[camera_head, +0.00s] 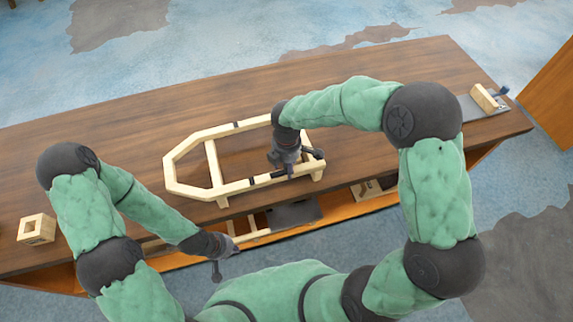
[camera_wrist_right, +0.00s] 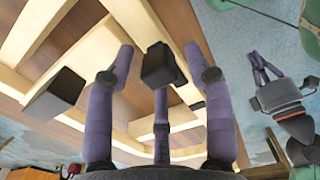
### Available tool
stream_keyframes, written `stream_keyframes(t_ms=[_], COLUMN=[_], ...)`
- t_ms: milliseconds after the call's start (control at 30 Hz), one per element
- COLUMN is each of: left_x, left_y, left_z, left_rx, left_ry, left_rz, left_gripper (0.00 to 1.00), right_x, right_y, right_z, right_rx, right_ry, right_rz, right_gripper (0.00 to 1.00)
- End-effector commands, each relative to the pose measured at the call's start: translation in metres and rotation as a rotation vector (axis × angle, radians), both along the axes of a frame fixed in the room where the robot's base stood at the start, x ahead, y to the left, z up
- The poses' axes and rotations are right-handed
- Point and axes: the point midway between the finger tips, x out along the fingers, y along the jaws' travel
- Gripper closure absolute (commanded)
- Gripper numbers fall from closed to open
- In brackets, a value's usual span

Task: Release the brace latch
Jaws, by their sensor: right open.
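The pale wooden bodyframe (camera_head: 213,165) lies on the brown table, pointed at its left end, with a crossbar. Dark fittings show on its far rail (camera_head: 236,125) and near rail (camera_head: 268,177). I cannot tell which part is the brace latch. My right gripper (camera_head: 300,163) is over the frame's right end. In the right wrist view its purple fingers are spread, with a black block (camera_wrist_right: 160,67) between them; contact is unclear. Another black block (camera_wrist_right: 57,95) sits on a beam left of the fingers. My left gripper (camera_head: 217,268) hangs in front of the table, away from the frame; its fingers are unclear.
A small wooden box (camera_head: 36,229) stands at the table's left end. A wooden block (camera_head: 485,98) sits on a grey plate at the right end. A lower shelf (camera_head: 330,218) holds wooden parts and a dark panel. The table behind the frame (camera_head: 130,120) is clear.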

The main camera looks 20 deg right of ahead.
Motion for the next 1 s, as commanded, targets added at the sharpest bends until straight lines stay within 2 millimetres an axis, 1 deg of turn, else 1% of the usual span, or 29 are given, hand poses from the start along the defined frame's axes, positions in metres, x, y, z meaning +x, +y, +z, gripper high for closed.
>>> stream_keyframes(t_ms=[267,300,367,400,433,467,700,1000], left_x=[0.000,0.000,0.000,0.000,0.000,0.000,0.000,0.000], left_y=[0.000,0.000,0.000,0.000,0.000,0.000,0.000,0.000], left_z=[0.000,0.000,0.000,0.000,0.000,0.000,0.000,0.001], left_rx=[0.000,0.000,0.000,0.000,0.000,0.000,0.000,0.000], left_ry=[0.000,0.000,0.000,0.000,0.000,0.000,0.000,0.000], left_rz=[0.000,0.000,0.000,0.000,0.000,0.000,0.000,0.000], left_gripper=[1.00,1.00,1.00,1.00,1.00,1.00,1.00,1.00], right_x=[0.000,0.000,0.000,0.000,0.000,0.000,-0.002,-0.012], right_y=[0.000,0.000,0.000,0.000,0.000,0.000,0.000,0.002], right_z=[-0.001,-0.001,-0.001,-0.001,-0.001,-0.001,-0.001,-0.001], right_rx=[0.000,0.000,0.000,0.000,0.000,0.000,0.000,0.000], right_ry=[0.000,0.000,0.000,0.000,0.000,0.000,0.001,0.001], right_rz=[0.000,0.000,0.000,0.000,0.000,0.000,-0.023,-0.253], right_gripper=[0.47,0.58,0.75,0.87,0.95,1.00,1.00,1.00])
